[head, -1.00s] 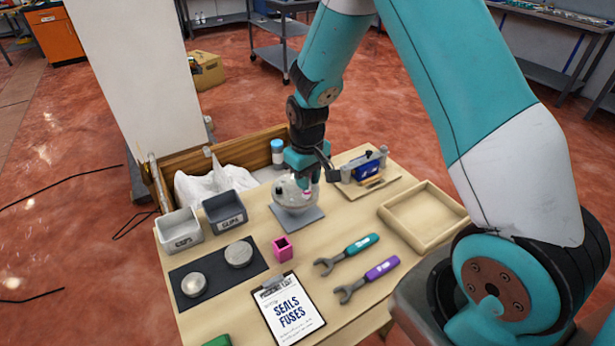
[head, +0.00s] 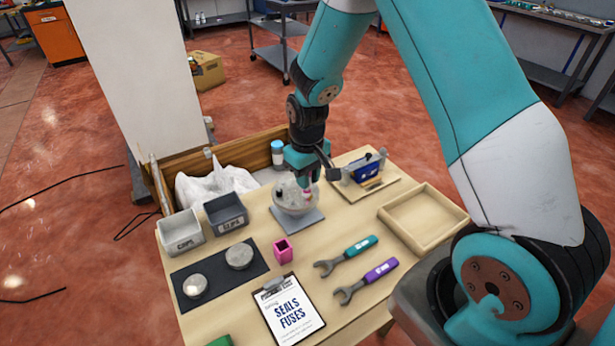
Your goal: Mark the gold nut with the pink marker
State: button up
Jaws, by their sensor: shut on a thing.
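My gripper (head: 303,181) points down over a round grey metal fixture on a square plate (head: 298,222) near the back middle of the table. It is shut on the pink marker (head: 307,194), of which only a small pink part shows between the fingers. The marker's tip is at or just above the fixture; I cannot tell if it touches. I cannot make out the gold nut; the gripper and fixture's details may hide it. A small pink square holder (head: 283,251) stands empty in front of the fixture.
Two bins, light grey (head: 180,236) and dark grey (head: 226,215), stand at left. A dark mat (head: 216,268) bears two round metal pieces. A clipboard (head: 288,312), teal wrench (head: 347,255), purple wrench (head: 367,281), wooden tray (head: 422,213) and blue device (head: 367,170) lie around.

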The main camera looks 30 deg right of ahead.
jog(key=shift+r+p, duration=1.55)
jog(key=shift+r, duration=0.55)
